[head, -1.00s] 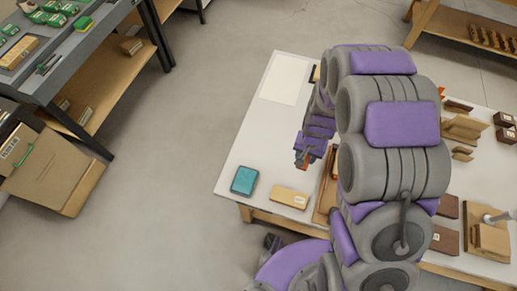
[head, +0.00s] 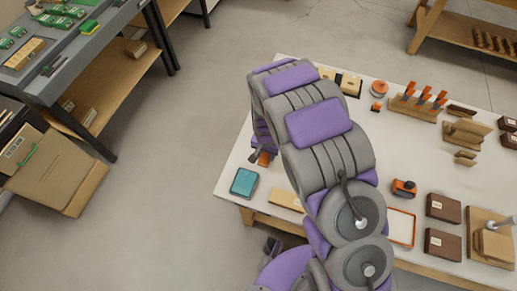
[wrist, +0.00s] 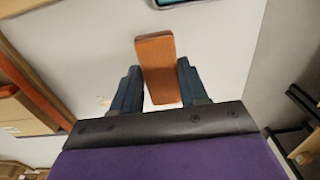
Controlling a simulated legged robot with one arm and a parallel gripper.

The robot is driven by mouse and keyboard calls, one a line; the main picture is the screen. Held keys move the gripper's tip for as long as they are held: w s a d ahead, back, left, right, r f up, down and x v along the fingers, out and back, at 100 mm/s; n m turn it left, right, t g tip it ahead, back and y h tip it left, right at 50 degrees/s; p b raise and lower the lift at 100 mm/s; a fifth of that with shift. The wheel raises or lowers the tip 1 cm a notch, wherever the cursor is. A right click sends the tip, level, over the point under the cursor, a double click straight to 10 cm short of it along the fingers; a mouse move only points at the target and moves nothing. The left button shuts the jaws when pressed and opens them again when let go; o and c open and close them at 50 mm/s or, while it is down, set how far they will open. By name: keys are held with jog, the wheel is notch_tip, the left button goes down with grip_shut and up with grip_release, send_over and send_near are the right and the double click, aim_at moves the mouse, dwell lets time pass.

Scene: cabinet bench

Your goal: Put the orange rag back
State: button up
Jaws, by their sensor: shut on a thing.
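My gripper (wrist: 158,75) is shut on an orange-brown oblong piece, which I take to be the orange rag (wrist: 157,60). It stands out beyond the two dark blue fingers in the wrist view, above the white table (wrist: 100,40). In the head view the orange end of the rag (head: 263,159) shows below my gripper (head: 260,152), near the table's left edge, just above the teal box (head: 244,182). My arm hides much of the gripper there. I cannot tell whether the rag touches the table.
A tan block (head: 286,200) lies right of the teal box. An orange-edged tray (head: 401,227), an orange tape-like item (head: 404,188), dark brown boxes (head: 443,208) and a rack with orange-handled tools (head: 420,106) stand on the right. My arm covers the table's left middle.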

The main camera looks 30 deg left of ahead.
jog(key=a, duration=0.2)
jog(key=w+a, duration=0.1)
jog(key=w+a+f, duration=0.1)
jog(key=a, duration=0.1)
jog(key=shift+w+a, duration=0.2)
jog(key=shift+a, duration=0.1)
jog(key=shift+d+f+b, duration=0.1)
jog(key=shift+d+b, duration=0.1)
jog(key=shift+b, duration=0.1)
jog(key=f, duration=0.2)
jog(key=shift+d+f+b, duration=0.3)
jog(key=shift+d+f, duration=0.1)
jog(key=shift+a+f, duration=0.1)
jog(key=shift+a, duration=0.35)
jog(key=o, duration=0.7)
jog(key=shift+a, duration=0.1)
jog(key=shift+o, duration=1.2)
jog(key=shift+d, duration=0.45)
jog(key=shift+a+r, duration=0.25)
jog(key=shift+r, duration=0.35)
notch_tip(320, 180, up, 11)
jog(key=p, duration=0.1)
jog(key=shift+p, duration=0.4)
jog(key=shift+f, duration=0.1)
